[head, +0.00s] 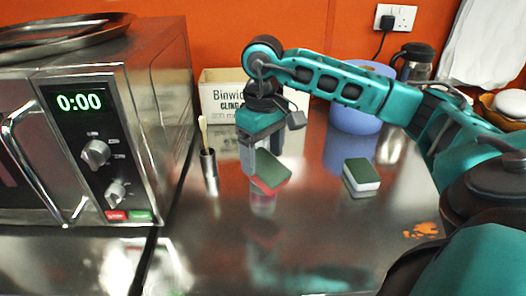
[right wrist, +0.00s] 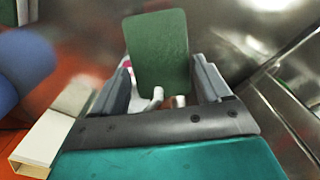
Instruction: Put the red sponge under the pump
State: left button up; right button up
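The red sponge (head: 271,172) has a green top and a red underside. It hangs tilted from my right gripper (head: 258,145), a little above the shiny steel counter, with its reflection below it. In the right wrist view the sponge's green face (right wrist: 158,50) stands between the two grey fingers (right wrist: 165,88), which are closed on it. I cannot make out a pump in either view. My left gripper is not in view.
A white sponge with a green top (head: 361,178) lies to the right. A metal cup with a brush (head: 209,172) stands left, beside the microwave (head: 90,130).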

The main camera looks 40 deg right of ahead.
aim_at(263, 161)
jog(key=shift+o, duration=1.3)
jog(key=shift+r+p, duration=0.35)
notch_tip(263, 161, up, 12)
jog(key=p, duration=0.2)
jog(key=shift+r+p, duration=0.25)
jog(key=shift+p, duration=0.05)
